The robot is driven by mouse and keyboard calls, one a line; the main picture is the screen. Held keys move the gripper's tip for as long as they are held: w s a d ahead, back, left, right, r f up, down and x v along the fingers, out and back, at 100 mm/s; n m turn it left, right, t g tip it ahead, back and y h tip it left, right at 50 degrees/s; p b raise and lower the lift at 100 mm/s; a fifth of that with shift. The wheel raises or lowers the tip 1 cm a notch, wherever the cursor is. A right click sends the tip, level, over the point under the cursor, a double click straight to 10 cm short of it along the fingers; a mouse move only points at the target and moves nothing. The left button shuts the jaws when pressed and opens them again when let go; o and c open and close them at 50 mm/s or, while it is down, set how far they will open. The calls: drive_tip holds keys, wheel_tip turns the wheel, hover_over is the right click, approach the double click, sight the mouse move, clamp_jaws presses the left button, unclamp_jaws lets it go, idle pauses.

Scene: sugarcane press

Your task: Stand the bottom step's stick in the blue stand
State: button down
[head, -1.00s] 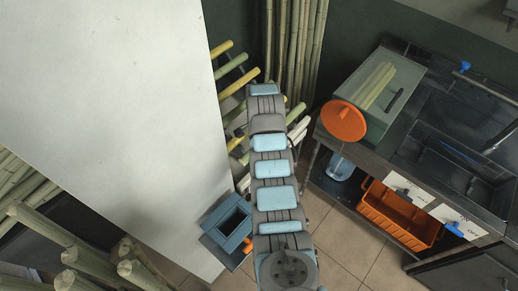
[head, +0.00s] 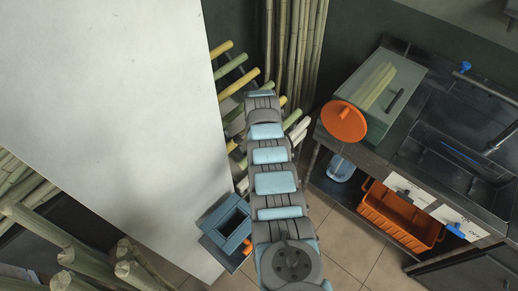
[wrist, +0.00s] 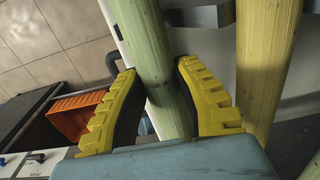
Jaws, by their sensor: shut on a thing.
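My gripper (wrist: 160,105) is shut on a pale green stick (wrist: 158,50) in the wrist view; the stick runs between its yellow, dark-padded fingers. A yellow stick (wrist: 262,60) is beside it on the right, apart from the fingers. In the head view my arm hides the gripper and the held stick. The blue stand (head: 226,222), a square open-topped box, is left of my arm near the bottom. Which step the held stick is on cannot be told.
Several yellow, green and white sticks (head: 236,90) lie on a stepped rack partly behind my arm. A large pale panel (head: 110,100) fills the left. On the right are the press with an orange disc (head: 344,121), an orange crate (head: 398,215) and a sink counter.

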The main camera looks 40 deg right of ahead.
drive_tip(key=shift+w+f, duration=0.1)
drive_tip(key=shift+f, duration=0.15)
drive_tip(key=c, duration=0.9)
unclamp_jaws()
drive_tip(key=shift+o, duration=0.2)
wheel_tip(320, 180, up, 12)
drive_tip(key=shift+r+p, duration=0.15)
drive_tip(key=shift+p, duration=0.25)
drive_tip(key=shift+r, duration=0.1)
